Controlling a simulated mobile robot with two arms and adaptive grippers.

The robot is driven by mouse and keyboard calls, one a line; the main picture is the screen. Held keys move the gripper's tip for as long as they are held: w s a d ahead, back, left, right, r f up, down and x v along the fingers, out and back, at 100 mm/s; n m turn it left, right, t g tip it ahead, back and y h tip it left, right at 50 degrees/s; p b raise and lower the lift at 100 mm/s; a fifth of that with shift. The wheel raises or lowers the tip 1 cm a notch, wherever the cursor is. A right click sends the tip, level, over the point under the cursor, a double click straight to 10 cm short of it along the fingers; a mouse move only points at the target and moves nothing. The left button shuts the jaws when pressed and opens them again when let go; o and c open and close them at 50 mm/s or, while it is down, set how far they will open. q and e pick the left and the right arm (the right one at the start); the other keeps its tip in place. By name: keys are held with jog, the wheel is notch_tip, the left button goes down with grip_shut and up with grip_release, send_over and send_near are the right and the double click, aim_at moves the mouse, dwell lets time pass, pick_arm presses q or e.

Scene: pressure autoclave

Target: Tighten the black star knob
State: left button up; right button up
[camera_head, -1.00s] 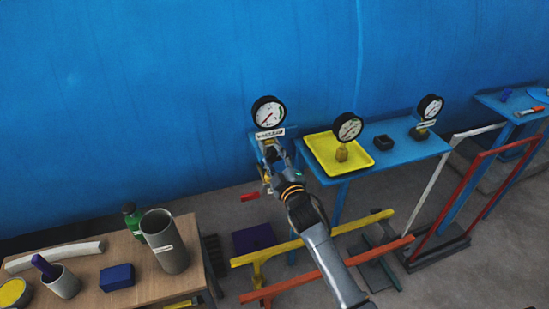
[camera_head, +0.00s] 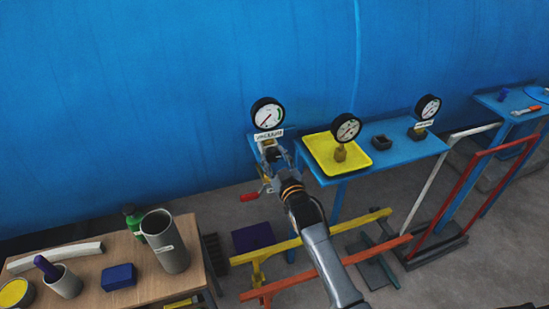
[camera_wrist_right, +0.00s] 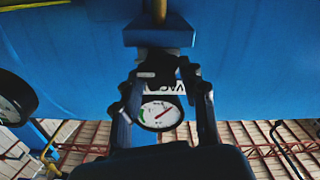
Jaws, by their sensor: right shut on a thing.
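The black star knob (camera_wrist_right: 162,66) shows in the right wrist view as a dark shape between the fingertips, in front of the blue bracket (camera_wrist_right: 158,33). Its outline is partly hidden by the fingers. My right gripper (camera_wrist_right: 162,75) is shut on it, one finger on each side. In the head view my right gripper (camera_head: 271,156) reaches up to the fitting just below the vacuum gauge (camera_head: 268,113) and hides the knob there. The gauge also shows between the fingers in the wrist view (camera_wrist_right: 160,113). My left gripper is not in view.
A red-handled lever (camera_head: 250,197) sticks out left below my gripper. A blue shelf (camera_head: 408,155) with a yellow tray (camera_head: 322,165) and more gauges stands to the right. Yellow (camera_head: 345,228) and red rails cross below my arm. A wooden table (camera_head: 92,274) stands lower left.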

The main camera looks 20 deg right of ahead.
jog(key=shift+f, duration=0.15)
jog(key=o, duration=1.2)
jog(key=shift+c, duration=0.2)
jog(key=shift+s, duration=0.15)
jog(key=s, duration=1.1)
jog(key=shift+s+d, duration=0.2)
jog(key=shift+s, duration=0.2)
jog(key=s+f+g, duration=0.3)
jog(key=s+f, duration=0.1)
jog(key=f, duration=0.7)
jog(key=s+a+f+g, duration=0.15)
jog(key=s+f, duration=0.25)
jog(key=f, duration=0.7)
jog(key=s+f+g, duration=0.4)
jog(key=f, duration=0.8)
jog(key=s+d+f+g, duration=0.1)
jog(key=s+f+g, duration=0.1)
jog(key=s+f, duration=0.5)
jog(key=s+d+f+m+g, duration=0.1)
jog(key=s+f, duration=0.5)
jog(key=s, duration=1.1)
jog(key=s+d+f+g, duration=0.3)
jog(key=s+f+g, duration=0.2)
jog(key=s, duration=0.6)
notch_tip(320, 180, down, 3)
jog(key=shift+s+r+m+h+b, duration=0.2)
jog(key=shift+s+m+h+b, duration=0.1)
jog(key=shift+s+b, duration=0.15)
